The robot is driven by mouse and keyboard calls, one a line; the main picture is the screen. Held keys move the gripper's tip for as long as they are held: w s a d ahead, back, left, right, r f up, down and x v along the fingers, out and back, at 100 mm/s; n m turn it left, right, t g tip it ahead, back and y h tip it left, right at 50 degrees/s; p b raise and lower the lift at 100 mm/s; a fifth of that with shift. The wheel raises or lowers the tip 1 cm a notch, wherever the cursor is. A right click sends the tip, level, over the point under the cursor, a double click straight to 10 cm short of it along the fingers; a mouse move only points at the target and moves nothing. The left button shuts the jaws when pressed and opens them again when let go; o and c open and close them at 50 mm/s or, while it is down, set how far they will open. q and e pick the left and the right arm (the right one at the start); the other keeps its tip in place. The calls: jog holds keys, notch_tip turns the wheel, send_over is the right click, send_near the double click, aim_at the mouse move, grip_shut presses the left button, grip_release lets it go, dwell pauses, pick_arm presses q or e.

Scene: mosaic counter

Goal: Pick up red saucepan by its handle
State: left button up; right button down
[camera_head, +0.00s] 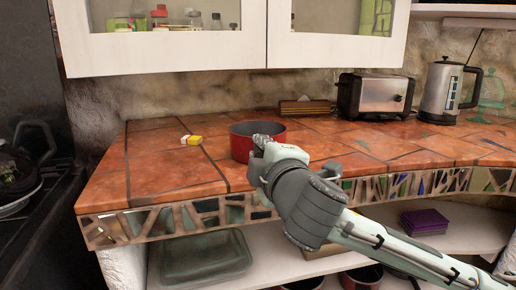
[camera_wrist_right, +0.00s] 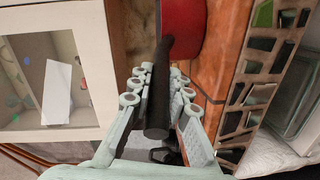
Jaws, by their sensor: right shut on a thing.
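The red saucepan (camera_head: 240,140) stands on the orange tiled counter, near its front edge, with its dark inside showing. In the right wrist view the red pan body (camera_wrist_right: 184,24) is at the top, and its black handle (camera_wrist_right: 160,90) runs down between my fingers. My right gripper (camera_head: 262,150) is at the front right of the pan, and in the head view it hides the handle. In the right wrist view the right gripper (camera_wrist_right: 158,98) is shut on the handle. My left gripper is in neither view.
A toaster (camera_head: 375,96), a kettle (camera_head: 445,90) and a wooden holder (camera_head: 305,107) stand at the back. White cabinets (camera_head: 165,52) hang above. The left part of the counter (camera_head: 150,170) is clear.

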jog(key=shift+r, duration=0.3)
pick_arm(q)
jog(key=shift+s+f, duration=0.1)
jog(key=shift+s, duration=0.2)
